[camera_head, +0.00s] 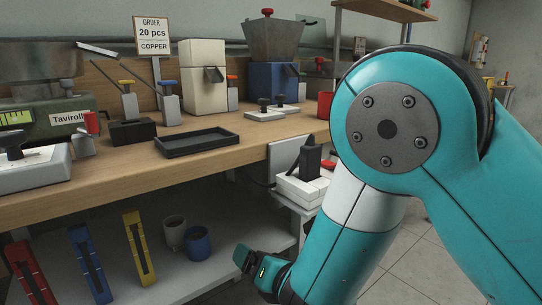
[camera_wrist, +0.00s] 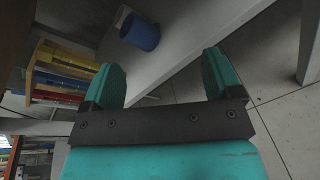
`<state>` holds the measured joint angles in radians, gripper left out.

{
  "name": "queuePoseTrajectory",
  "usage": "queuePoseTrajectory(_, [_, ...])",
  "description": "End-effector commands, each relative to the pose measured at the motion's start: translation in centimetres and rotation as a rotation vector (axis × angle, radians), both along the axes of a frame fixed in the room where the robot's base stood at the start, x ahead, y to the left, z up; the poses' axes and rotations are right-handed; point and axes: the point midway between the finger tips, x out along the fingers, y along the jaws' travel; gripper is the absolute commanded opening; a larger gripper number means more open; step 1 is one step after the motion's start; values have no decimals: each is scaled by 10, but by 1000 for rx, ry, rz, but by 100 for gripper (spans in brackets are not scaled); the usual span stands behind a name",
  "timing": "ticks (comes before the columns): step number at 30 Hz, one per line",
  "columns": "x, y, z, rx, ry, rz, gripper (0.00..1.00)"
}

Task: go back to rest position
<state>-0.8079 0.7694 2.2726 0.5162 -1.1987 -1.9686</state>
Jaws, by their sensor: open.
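My gripper (camera_wrist: 163,78) is open and empty. Its two teal fingers stand apart with only the floor and the lower shelf behind them. In the head view my teal arm reaches down on the right, and my gripper (camera_head: 250,262) hangs low beside the front of the bench, right of the blue cup (camera_head: 197,244). The blue cup also shows in the wrist view (camera_wrist: 140,33), beyond the fingers and apart from them. My arm hides part of the room behind it.
The wooden bench (camera_head: 235,150) holds a black tray (camera_head: 196,142), an order sign (camera_head: 153,35) and several machines. The lower shelf (camera_head: 140,280) holds a grey cup (camera_head: 174,231) and red, blue and yellow long pieces. A white block stack (camera_head: 303,186) stands close to my arm. Tiled floor is clear at right.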

Motion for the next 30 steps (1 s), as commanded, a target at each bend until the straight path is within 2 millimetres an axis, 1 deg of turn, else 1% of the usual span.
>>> queuePoseTrajectory(1, [11,-21,5,57,80,-87,84])
queuePoseTrajectory(2, [17,-33,7,96,136,-142,84])
queuePoseTrajectory(4, [28,-66,11,211,277,-293,84])
queuePoseTrajectory(5, [32,-83,13,272,345,-369,84])
queuePoseTrajectory(6, [35,-107,16,365,439,-482,84])
queuePoseTrajectory(8, [35,-148,19,528,586,-677,84])
queuePoseTrajectory(9, [30,-174,21,649,681,-815,84])
queuePoseTrajectory(11, [18,-208,24,826,806,-1015,84])
queuePoseTrajectory(12, [8,-226,25,933,872,-1134,84])
queuePoseTrajectory(15, [-17,-259,28,1156,986,-1385,84])
queuePoseTrajectory(18, [-41,-281,32,1329,1051,-1586,84])
queuePoseTrajectory(21, [-64,-296,36,1474,1093,-1760,84])
queuePoseTrajectory(28, [-112,-318,46,1750,1115,-2114,84])
queuePoseTrajectory(30, [-125,-318,50,1804,1126,-2197,84])
